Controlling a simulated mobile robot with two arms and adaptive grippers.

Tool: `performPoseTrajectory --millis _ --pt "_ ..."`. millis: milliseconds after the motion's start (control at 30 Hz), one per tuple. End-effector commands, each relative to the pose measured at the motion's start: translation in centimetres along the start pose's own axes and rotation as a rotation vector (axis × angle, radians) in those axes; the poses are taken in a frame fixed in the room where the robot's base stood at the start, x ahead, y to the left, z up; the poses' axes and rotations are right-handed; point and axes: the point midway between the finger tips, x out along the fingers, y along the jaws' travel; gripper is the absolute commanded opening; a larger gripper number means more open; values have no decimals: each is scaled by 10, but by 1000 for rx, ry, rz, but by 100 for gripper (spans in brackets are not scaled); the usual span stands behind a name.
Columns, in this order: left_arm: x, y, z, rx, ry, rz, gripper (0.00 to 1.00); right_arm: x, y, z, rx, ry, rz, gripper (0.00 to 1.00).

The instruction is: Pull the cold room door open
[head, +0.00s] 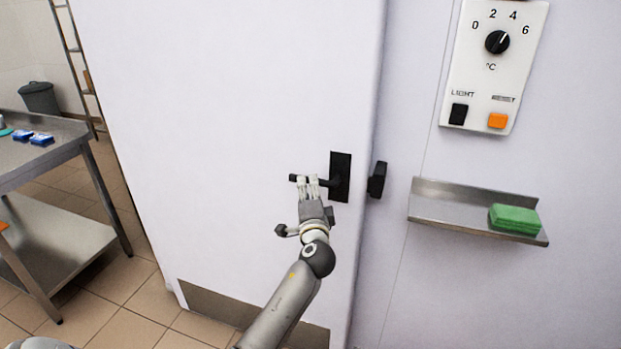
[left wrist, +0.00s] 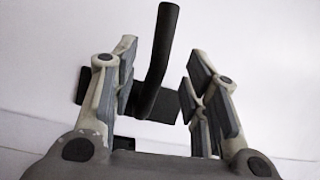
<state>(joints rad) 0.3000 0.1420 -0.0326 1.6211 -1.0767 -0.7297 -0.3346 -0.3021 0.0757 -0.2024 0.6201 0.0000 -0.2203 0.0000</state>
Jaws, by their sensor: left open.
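The cold room door (head: 230,120) is a large white panel with a metal kick plate at its bottom. Its black lever handle (head: 299,178) sticks out to the left from a black plate (head: 341,165) near the door's right edge. My left gripper (head: 307,182) is at the lever in the head view. In the left wrist view the gripper (left wrist: 160,85) is open, with the handle (left wrist: 160,65) between its two fingers and a gap on either side. A black catch (head: 377,180) sits right of the door's edge. My right gripper is not in view.
A control panel (head: 485,110) with a dial and switches is on the wall at right. Below it a metal shelf (head: 440,203) holds a green sponge (head: 515,218). A steel table (head: 75,132) stands at left, with a bin (head: 40,98) and ladder behind. Tiled floor shows between.

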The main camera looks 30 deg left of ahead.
Motion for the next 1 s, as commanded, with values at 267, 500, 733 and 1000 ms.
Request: performPoseTrajectory --millis 267,500,733,1000 --pt "38 0 -1 1 1 0 42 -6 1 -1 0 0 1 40" --pt "48 1 0 0 1 1 42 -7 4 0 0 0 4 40" --pt "48 1 0 0 1 1 42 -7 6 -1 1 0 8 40" --pt "48 1 0 0 2 1 9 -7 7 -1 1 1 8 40"
